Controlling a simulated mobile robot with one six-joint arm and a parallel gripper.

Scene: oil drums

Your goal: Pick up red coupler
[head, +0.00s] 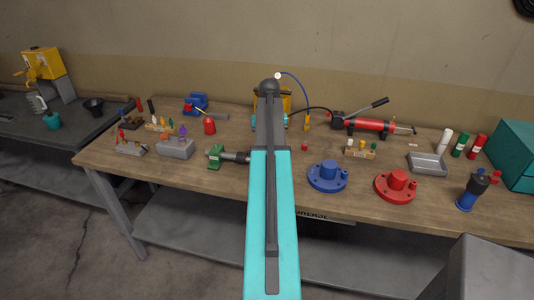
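A small red piece (304,147), which looks like the red coupler, sits on the wooden workbench (330,203) just right of my arm. It is too small to make out its exact shape. My arm reaches up the middle of the head view, over the bench. My gripper does not show, so I cannot see its distance from the red piece.
A blue flange (327,177) and a red flange (396,186) lie near the front edge. A red hand pump (370,126) with a black hose is behind. A green-and-black tool (217,156) lies left of my arm. A grey cabinet (480,268) stands front right.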

